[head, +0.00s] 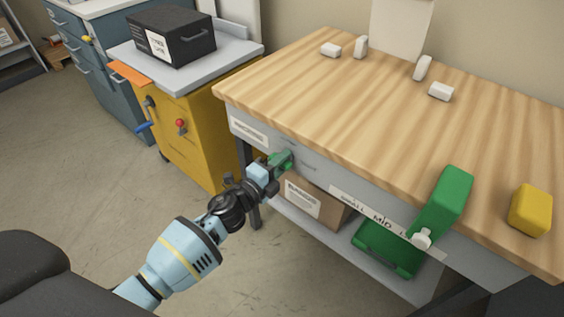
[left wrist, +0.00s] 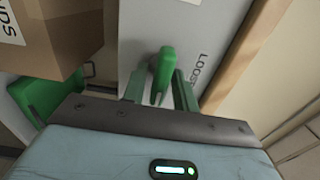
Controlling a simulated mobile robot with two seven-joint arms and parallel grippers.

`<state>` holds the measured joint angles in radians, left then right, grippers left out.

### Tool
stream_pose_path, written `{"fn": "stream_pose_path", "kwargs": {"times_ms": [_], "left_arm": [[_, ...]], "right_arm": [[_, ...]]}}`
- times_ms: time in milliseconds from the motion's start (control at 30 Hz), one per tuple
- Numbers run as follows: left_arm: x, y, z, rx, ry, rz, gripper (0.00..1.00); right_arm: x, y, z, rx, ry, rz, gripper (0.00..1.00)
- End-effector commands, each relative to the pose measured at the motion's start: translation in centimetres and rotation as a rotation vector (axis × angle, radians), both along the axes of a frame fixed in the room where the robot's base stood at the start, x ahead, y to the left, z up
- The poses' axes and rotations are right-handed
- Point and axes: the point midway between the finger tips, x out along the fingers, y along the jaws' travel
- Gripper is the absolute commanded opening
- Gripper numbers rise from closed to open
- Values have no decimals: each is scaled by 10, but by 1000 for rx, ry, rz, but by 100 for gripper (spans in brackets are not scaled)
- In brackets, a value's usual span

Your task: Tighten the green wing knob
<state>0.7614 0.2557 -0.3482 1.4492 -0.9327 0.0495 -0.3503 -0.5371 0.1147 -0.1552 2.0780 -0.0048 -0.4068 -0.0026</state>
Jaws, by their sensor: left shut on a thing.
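The green wing knob (head: 285,158) is on the grey front panel under the wooden tabletop, toward its left end. My left gripper (head: 272,167) reaches it from the front and is shut on it. In the left wrist view the knob (left wrist: 163,68) stands between the two fingers (left wrist: 160,90), its upper end showing past them. Lettering that reads like "LOOSE" is printed on the panel beside it. The fingers hide part of the knob's sides. My right gripper is not in view.
A tall green block (head: 447,200) with a white knob is at the table's front edge, by a yellow block (head: 531,209). Small white pieces (head: 441,91) lie farther back. Below are a cardboard box (head: 312,203) and a green case (head: 385,250). A yellow cabinet (head: 195,125) stands left.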

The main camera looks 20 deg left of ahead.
Motion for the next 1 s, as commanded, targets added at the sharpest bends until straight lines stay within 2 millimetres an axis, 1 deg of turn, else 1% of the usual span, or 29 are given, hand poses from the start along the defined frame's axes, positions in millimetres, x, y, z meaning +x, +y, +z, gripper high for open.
{"fn": "stream_pose_path", "kwargs": {"times_ms": [33,67,333,433,567,800,900,1000], "left_arm": [[0,0,-1,2,2,0,33],[0,0,-1,2,2,0,36],[-1,0,0,-1,1,0,36],[-5,2,-1,0,2,0,36],[-20,7,-1,0,2,0,36],[-54,20,-1,1,3,0,36],[-64,23,-1,0,2,0,36],[-71,26,-1,-1,1,1,36]], "right_arm": [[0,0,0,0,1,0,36],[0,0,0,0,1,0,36],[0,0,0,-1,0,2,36],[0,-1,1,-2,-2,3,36],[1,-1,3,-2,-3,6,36],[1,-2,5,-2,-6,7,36],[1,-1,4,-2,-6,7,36],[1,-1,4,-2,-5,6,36]]}}
